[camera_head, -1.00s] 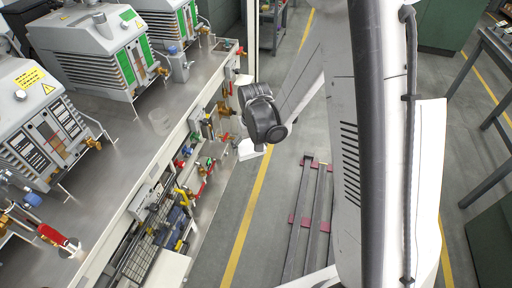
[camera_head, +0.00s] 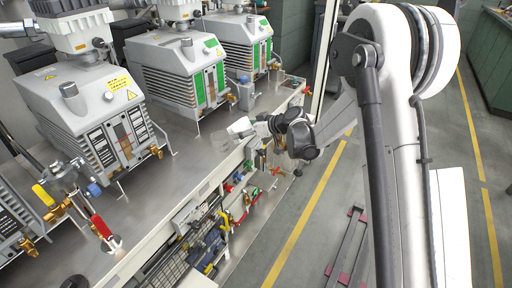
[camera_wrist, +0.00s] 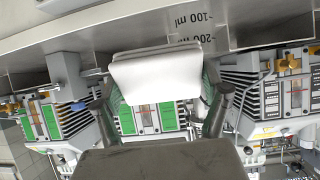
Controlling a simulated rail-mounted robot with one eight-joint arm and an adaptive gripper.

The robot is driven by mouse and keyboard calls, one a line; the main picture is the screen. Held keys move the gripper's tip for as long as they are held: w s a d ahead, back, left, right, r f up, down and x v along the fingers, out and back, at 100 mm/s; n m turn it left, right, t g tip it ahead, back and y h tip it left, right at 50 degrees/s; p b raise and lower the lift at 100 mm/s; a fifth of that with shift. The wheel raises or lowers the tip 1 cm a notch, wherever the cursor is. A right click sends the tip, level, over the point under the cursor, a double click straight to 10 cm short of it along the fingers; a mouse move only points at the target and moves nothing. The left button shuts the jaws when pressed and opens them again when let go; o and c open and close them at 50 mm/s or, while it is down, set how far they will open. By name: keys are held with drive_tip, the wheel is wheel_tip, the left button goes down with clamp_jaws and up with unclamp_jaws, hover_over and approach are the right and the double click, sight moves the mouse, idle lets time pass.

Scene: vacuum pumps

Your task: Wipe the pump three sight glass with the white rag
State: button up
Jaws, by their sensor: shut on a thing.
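The white rag (camera_wrist: 157,75) is held between the two fingers of my gripper (camera_wrist: 160,108) in the wrist view. In the head view, the rag (camera_head: 240,127) shows at the tip of my gripper (camera_head: 257,126), above the bench's front edge. Several grey pumps stand in a row on the bench, with upright sight glasses on their fronts. I see one sight glass on the near large pump (camera_head: 124,137) and one on the middle pump (camera_head: 210,85). In the wrist view, a sight glass (camera_wrist: 146,117) shows below the rag. The rag is apart from the pumps. I cannot tell which pump is number three.
Valves with red and yellow handles (camera_head: 102,226) stick out at the bench front.

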drive_tip(key=w+a+r+n+t+y, duration=0.1)
drive_tip(key=w+a+r+y, duration=0.3)
drive_tip(key=w, duration=0.3)
drive_tip(key=t+y+b, duration=0.1)
drive_tip(key=t+y, duration=0.1)
drive_tip(key=t, duration=0.1)
approach(213, 79)
drive_tip(key=shift+m, duration=0.3)
drive_tip(key=shift+p+x, duration=0.35)
drive_tip(key=shift+x, duration=2.2)
drive_tip(key=shift+x, duration=0.9)
